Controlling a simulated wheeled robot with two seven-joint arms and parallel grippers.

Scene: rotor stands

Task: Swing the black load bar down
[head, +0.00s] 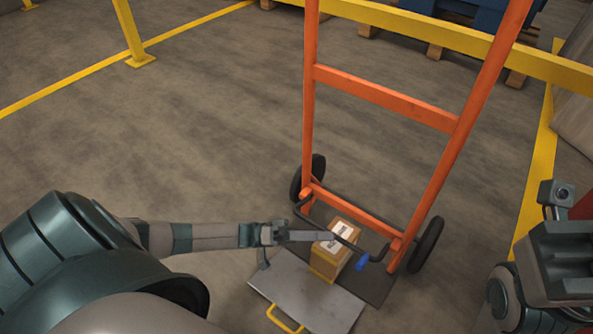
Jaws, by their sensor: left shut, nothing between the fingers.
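The black load bar (374,257) is a thin bent bar across the lower part of an orange hand truck (385,97). It juts out from the frame toward me, and a blue piece (361,262) sits near its right end. A cardboard box (327,261) with white labels stands under and behind it. My left gripper (326,236) comes in from the left, shut and empty, its tip at the box's top and close to the bar. I cannot tell if it touches either. It hides part of the bar and box.
The hand truck has black wheels (428,245) on both sides. A grey plate with a yellow handle (285,319) lies in front of the box. A yellow rail (440,36) and pallets run behind. The floor to the left is clear.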

